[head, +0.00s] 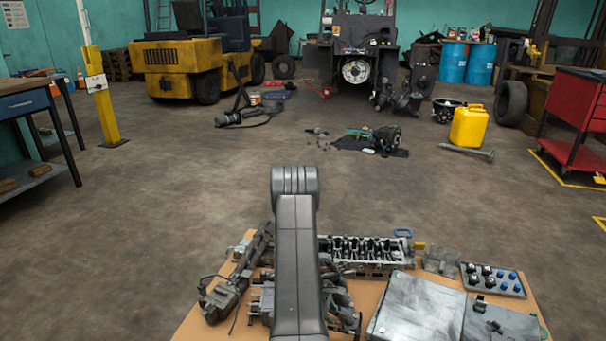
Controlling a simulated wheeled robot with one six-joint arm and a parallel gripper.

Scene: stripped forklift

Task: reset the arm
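My arm (296,260) rises from the bottom edge of the head view, in front of the parts board. Its grey link runs straight up the picture and ends in a rounded joint at mid-frame. My gripper is not visible; the arm's own links may hide it. The arm covers the middle-left of the tan board (200,325) and part of the engine parts on it.
A cylinder head (365,250), a tray of small parts (492,280) and a grey metal case (418,308) lie on the board. Beyond are a workbench (25,105), yellow forklift (185,60), yellow jerrycan (468,126) and red cart (575,105). Floor at centre-left is clear.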

